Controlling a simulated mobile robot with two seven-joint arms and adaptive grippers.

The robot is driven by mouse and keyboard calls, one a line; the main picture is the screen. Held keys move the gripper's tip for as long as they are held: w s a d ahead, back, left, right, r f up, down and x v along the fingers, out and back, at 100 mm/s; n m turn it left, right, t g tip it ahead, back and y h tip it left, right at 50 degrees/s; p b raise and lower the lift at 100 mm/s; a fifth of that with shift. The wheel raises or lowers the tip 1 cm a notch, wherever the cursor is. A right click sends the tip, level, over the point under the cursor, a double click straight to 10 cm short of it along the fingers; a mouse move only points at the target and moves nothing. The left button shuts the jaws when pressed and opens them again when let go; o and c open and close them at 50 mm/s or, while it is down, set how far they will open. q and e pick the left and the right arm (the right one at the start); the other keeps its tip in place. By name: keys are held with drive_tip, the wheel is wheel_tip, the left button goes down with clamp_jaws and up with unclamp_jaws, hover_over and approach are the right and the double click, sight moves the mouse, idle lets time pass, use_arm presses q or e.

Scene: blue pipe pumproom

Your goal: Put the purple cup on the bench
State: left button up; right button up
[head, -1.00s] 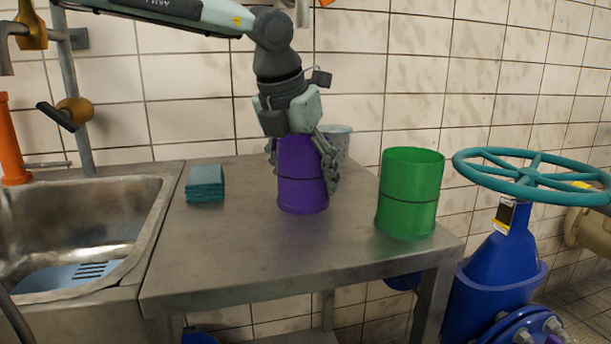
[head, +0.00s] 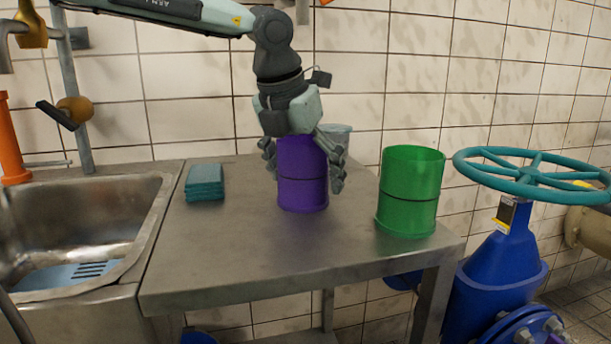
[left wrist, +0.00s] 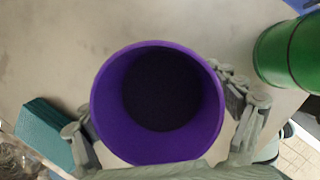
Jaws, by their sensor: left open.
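The purple cup (head: 302,180) stands upright on the metal bench (head: 240,250), near its middle. My left gripper (head: 303,174) points down over the cup, its fingers spread on either side of it. The fingers are open, with a visible gap beside the cup at the right. In the left wrist view, the cup (left wrist: 158,100) shows from above with its open rim and dark, seemingly empty inside, between the two spread fingers. My right gripper is in no view.
A green cup (head: 410,192) stands to the right on the bench, and folded teal cloths (head: 205,182) lie to the left. A greyish container (head: 338,143) is partly hidden behind my gripper. A sink (head: 75,225) adjoins at left; a teal valve wheel (head: 535,176) stands right.

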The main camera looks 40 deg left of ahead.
sight(299, 148)
use_arm(q)
drive_tip(key=shift+r, duration=0.5)
drive_tip(key=p+v, duration=0.1)
drive_tip(key=v, duration=0.3)
drive_tip(key=shift+r, duration=0.15)
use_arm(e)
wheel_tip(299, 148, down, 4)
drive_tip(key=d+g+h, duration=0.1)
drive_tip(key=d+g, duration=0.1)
use_arm(q)
drive_tip(key=s, duration=0.4)
drive_tip(key=s+b, duration=0.1)
drive_tip(key=s, duration=0.3)
drive_tip(key=s+d, duration=0.1)
drive_tip(key=s, duration=0.3)
drive_tip(key=shift+s, duration=0.15)
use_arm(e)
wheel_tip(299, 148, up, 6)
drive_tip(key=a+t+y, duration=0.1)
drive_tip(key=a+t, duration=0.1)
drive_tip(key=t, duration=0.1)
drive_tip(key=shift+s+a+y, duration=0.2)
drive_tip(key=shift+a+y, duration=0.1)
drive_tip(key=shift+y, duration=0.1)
